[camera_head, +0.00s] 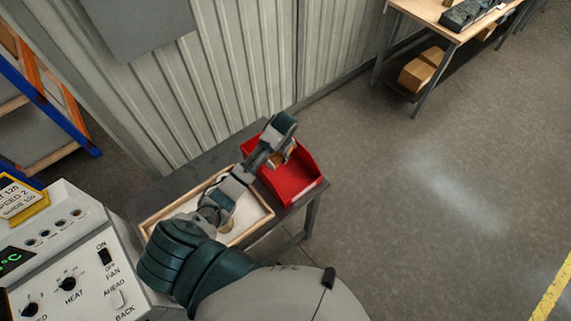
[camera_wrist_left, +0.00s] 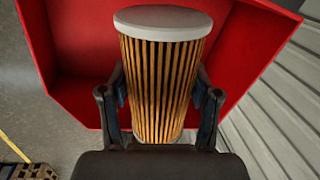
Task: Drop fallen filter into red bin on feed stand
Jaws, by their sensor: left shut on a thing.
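My left gripper (camera_wrist_left: 160,115) is shut on a filter (camera_wrist_left: 163,75), a pleated brown cylinder with a pale end cap. In the left wrist view the filter sits between the two fingers, with the red bin (camera_wrist_left: 80,80) behind it. In the head view the red bin (camera_head: 310,172) stands on the far right end of the dark feed stand (camera_head: 215,153). My left gripper (camera_head: 280,150) is over the bin there, and only a small part of the filter (camera_head: 288,155) shows. My right gripper is not in view.
A wood-framed tray (camera_head: 262,225) with a white bottom lies beside the bin, with a small tan object in it partly behind my arm. A control panel (camera_head: 75,260) stands at lower left. A corrugated wall (camera_head: 200,90) rises behind the stand. Open floor lies right.

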